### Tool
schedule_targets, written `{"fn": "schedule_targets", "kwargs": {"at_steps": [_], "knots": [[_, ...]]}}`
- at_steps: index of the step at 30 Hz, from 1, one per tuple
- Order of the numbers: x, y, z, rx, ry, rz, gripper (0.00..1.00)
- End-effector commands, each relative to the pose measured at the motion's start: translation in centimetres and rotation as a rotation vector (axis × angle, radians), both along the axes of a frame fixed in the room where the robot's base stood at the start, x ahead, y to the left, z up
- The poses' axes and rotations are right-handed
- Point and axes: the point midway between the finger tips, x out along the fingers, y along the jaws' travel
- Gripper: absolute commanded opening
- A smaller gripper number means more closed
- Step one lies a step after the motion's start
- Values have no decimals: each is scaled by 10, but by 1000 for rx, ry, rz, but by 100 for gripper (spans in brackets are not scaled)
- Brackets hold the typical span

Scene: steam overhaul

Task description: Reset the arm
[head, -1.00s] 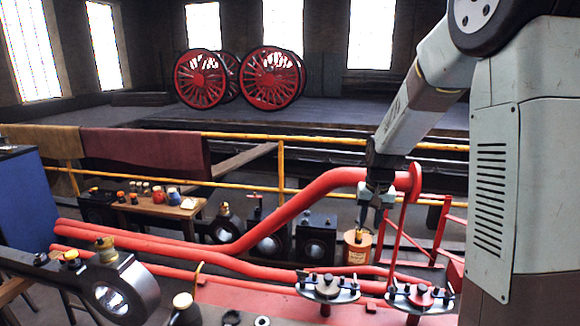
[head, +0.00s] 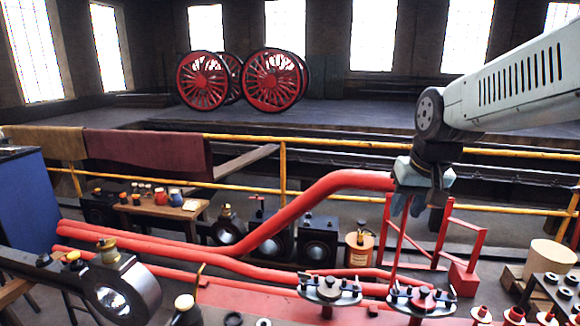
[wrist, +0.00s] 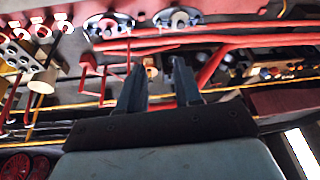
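My arm reaches in from the right edge of the head view, and my gripper (head: 404,206) hangs down in front of the end of the upper red pipe (head: 345,182). In the wrist view, my gripper (wrist: 157,66) shows two dark fingers standing apart with nothing held between them. An orange-brown can (head: 359,248) stands on the floor to the left of and below my gripper in the head view. The pipe's far right end is partly hidden behind my gripper.
Red pipes (head: 230,266) run across the front. Two valve plates (head: 330,289) sit at front centre. A yellow railing (head: 283,172) crosses behind. A small table (head: 160,211) with jars stands left. A red stand (head: 466,272) and drilled block (head: 549,294) are right.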

Motion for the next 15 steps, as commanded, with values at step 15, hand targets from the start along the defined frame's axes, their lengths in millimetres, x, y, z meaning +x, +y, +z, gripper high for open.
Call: {"fn": "schedule_targets", "kwargs": {"at_steps": [15], "knots": [[-89,-1,20,-49,-117,32,34]]}}
